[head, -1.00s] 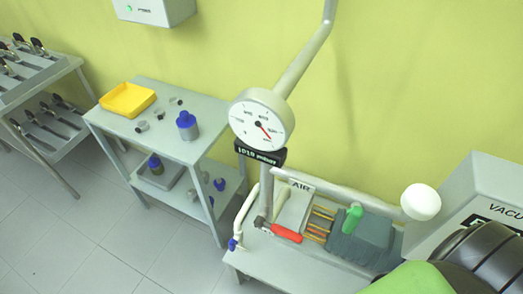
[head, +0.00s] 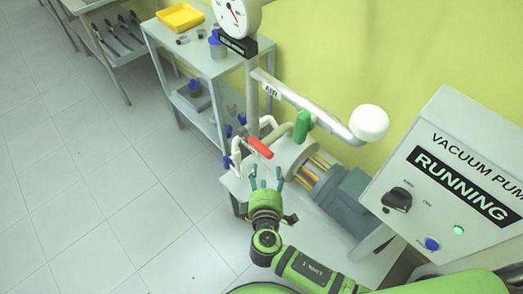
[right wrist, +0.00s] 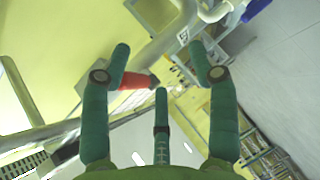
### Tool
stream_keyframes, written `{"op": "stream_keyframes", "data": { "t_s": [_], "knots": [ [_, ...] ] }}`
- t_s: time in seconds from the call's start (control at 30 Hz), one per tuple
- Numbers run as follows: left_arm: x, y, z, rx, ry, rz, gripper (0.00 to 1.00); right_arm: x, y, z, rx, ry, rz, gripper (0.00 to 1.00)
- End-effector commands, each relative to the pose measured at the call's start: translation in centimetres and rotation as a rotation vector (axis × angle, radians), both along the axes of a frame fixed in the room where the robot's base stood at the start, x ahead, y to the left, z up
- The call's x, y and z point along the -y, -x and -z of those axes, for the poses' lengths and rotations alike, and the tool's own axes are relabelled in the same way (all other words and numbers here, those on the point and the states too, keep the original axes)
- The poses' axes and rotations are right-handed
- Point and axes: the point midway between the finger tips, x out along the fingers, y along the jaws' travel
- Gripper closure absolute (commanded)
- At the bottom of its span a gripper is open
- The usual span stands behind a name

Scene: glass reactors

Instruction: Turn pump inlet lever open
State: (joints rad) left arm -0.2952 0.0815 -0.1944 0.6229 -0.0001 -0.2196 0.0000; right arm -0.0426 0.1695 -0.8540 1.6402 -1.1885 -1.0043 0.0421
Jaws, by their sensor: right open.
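A red lever (head: 260,147) sits on the pipework below the round gauge, at the pump's left end. A green lever (head: 302,126) stands on the pipe beside it; no label shows which is the pump inlet lever. My right gripper (head: 265,173) is open and empty, its fingers pointing up just below the red lever in the head view. In the right wrist view the red lever (right wrist: 135,81) shows between the open fingers, its left part behind the left finger. I cannot tell whether they touch. My left gripper is not in view.
The pump (head: 340,190) and the control box (head: 455,175) reading RUNNING stand to the right. A white ball-ended pipe (head: 369,122) rises behind. A side table (head: 205,62) with a yellow tray (head: 180,17) is at the upper left. The floor at left is clear.

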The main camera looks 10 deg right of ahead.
Motion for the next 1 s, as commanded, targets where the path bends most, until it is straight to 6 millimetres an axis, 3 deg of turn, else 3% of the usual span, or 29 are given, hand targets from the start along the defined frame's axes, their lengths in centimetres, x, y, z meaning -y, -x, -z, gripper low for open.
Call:
{"op": "stream_keyframes", "data": {
  "t_s": [0.03,0.1,0.2,0.6,1.0],
  "knots": [
    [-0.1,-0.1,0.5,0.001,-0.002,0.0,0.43,-0.6,-0.2,-2.1,0.065,0.007,-0.004,0.4],
    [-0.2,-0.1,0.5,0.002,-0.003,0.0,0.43,-1.0,-0.2,-4.4,0.126,0.014,-0.002,0.4],
    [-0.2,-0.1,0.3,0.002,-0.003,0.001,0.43,-1.1,-0.7,-5.8,0.164,0.02,0.002,0.4],
    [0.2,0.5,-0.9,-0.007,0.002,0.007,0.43,-0.4,-6.2,-5.2,0.165,0.02,0.0,0.4],
    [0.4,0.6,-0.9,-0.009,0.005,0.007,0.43,-0.2,-7.0,-4.8,0.163,0.017,0.002,0.4]
  ]
}}
